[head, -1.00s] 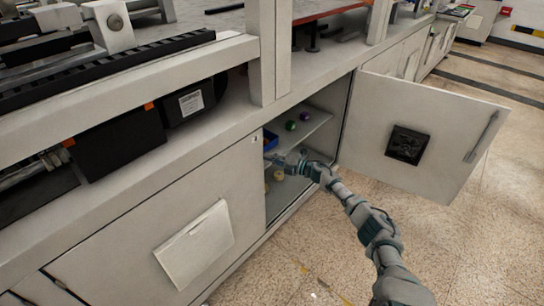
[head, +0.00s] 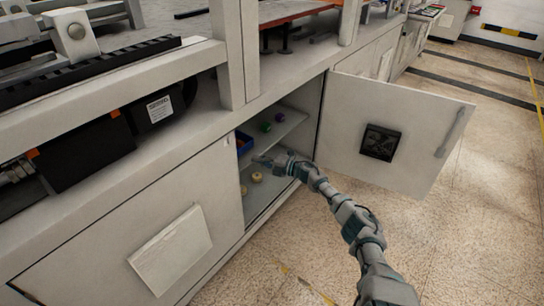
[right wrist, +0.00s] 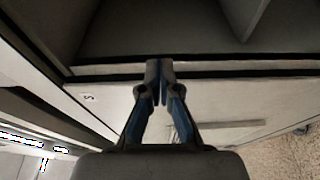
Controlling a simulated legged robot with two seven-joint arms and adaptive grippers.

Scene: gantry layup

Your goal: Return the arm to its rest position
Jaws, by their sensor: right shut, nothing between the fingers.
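My right arm (head: 345,215) reaches from the lower right toward the open cabinet. My right gripper (head: 262,160) is at the cabinet opening, in front of the shelves. In the right wrist view the right gripper (right wrist: 159,66) is shut with its fingertips together and nothing between them. The edge of the cabinet lies behind the fingers there. My left gripper is in neither view.
The cabinet door (head: 388,135) stands open to the right of my arm. A blue bin (head: 243,143), a green ball (head: 265,127) and a purple ball (head: 280,117) sit on the upper shelf. Yellowish rolls (head: 257,177) lie below. Floor (head: 455,235) at right is clear.

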